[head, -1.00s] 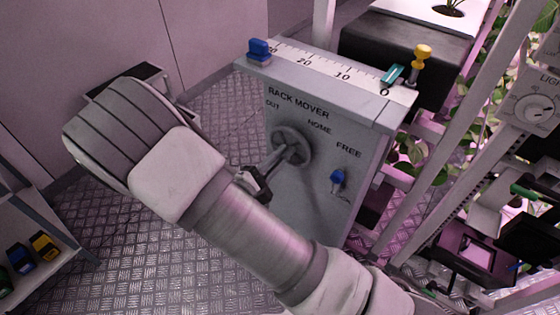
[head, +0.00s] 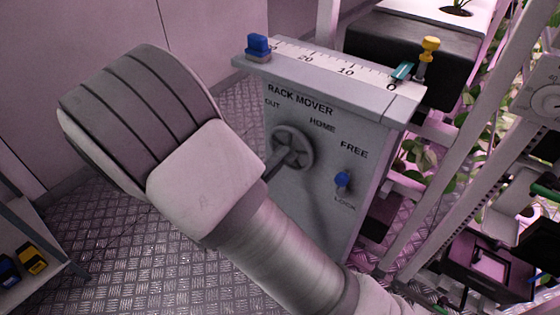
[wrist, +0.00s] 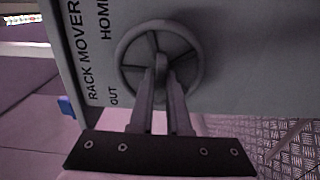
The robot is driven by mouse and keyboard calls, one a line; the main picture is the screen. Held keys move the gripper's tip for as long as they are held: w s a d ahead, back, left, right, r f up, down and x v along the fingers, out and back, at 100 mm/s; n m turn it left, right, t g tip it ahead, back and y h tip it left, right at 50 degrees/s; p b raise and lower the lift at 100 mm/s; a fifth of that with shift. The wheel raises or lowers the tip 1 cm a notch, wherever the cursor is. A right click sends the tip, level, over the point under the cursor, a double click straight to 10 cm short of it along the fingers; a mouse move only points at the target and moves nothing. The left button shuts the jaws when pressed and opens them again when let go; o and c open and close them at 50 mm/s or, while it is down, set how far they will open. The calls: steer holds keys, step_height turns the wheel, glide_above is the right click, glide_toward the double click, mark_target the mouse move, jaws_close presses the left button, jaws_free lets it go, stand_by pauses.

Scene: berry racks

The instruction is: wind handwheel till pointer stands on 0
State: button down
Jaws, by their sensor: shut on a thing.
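The grey handwheel (head: 304,138) sits on the front of the rack mover box, below the words RACK MOVER. It also shows in the wrist view (wrist: 196,62). My gripper (wrist: 161,78) is shut on the handwheel at its middle, on a grip or hub part between the fingers. In the head view my arm hides most of the gripper. The teal pointer (head: 402,71) stands at the 0 end of the white scale (head: 325,58), close by the 0 mark. I cannot tell whether it is exactly on the mark.
A blue block (head: 258,47) sits at the scale's high end and a yellow peg (head: 428,60) just beyond the pointer. A blue lever (head: 342,180) is between FREE and LOCK. Rack posts and plants stand right; a shelf with bins (head: 32,258) is lower left.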

stand_by(0.4)
steer(key=c, duration=0.9)
jaws_free()
steer(key=p+v, duration=0.3)
steer(key=v, duration=1.4)
steer(key=shift+s+a, duration=0.2)
